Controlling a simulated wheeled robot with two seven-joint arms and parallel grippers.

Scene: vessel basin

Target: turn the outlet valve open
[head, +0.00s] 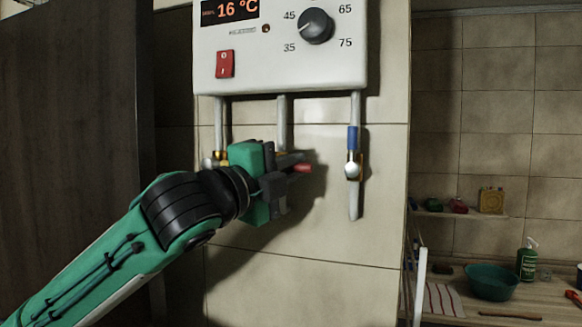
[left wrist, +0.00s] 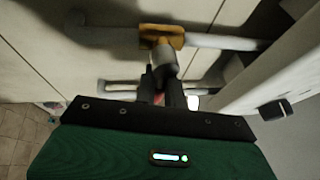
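A red lever tip (head: 302,168) sticks out sideways past my left gripper (head: 296,164), across the line of the pipes. My gripper hides the rest of the lever. In the left wrist view the dark fingers (left wrist: 162,92) sit close to the stem, with red showing near them. Whether they are clamped on the lever cannot be told. My right gripper is not in view.
The white heater (head: 280,75) with dial and red switch hangs just above. The right pipe has a blue lever (head: 352,138) in line with it. A dark panel (head: 70,110) stands left. A counter with a green bowl (head: 492,282) is at the right.

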